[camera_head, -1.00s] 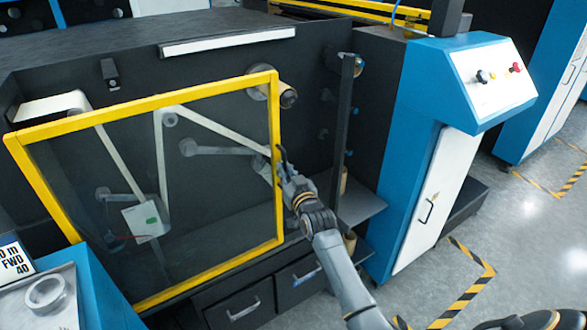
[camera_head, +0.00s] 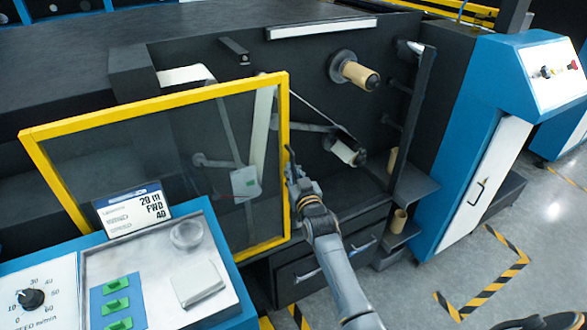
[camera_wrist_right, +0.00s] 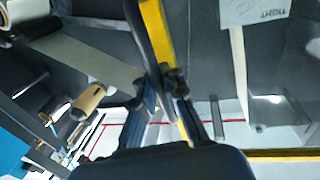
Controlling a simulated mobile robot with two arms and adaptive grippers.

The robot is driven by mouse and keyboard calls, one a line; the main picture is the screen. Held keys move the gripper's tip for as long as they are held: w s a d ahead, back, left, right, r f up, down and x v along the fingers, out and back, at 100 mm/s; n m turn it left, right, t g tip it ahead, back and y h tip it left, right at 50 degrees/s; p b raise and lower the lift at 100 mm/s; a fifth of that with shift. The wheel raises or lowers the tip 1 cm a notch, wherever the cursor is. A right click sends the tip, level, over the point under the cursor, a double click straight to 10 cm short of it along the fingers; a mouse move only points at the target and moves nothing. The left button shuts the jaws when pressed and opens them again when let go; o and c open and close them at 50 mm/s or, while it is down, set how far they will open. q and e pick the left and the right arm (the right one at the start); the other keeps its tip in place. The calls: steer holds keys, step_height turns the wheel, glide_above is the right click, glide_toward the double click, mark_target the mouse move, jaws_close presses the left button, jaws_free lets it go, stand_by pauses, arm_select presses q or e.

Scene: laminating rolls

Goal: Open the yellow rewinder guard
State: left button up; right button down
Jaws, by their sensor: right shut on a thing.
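The rewinder guard is a clear panel in a yellow frame (camera_head: 150,112). It stands swung partly out from the dark machine, with open space behind its right edge. My right gripper (camera_head: 291,172) is at the right upright of the frame, shut on the dark guard handle. In the right wrist view, the fingers (camera_wrist_right: 166,78) close around the dark handle (camera_wrist_right: 139,30), beside the yellow upright (camera_wrist_right: 157,40). The fingertips are small and partly hidden in the head view.
A control console (camera_head: 215,270) with a display stands in front of the guard at left. Rolls (camera_head: 355,72) on shafts show uncovered right of the guard. A blue cabinet (camera_head: 480,130) stands at right.

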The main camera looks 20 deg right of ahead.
steer(key=shift+s+a+f, duration=0.1)
steer(key=shift+a+f, duration=0.15)
steer(key=shift+f, duration=0.1)
steer(key=c, duration=1.5)
jaws_free()
steer(key=shift+s+d, duration=0.1)
steer(key=shift+o, duration=0.4)
steer(key=shift+r, duration=0.25)
steer(key=s+a, duration=0.1)
steer(key=s, duration=1.1)
steer(key=shift+a, duration=0.2)
steer(key=shift+f, duration=0.1)
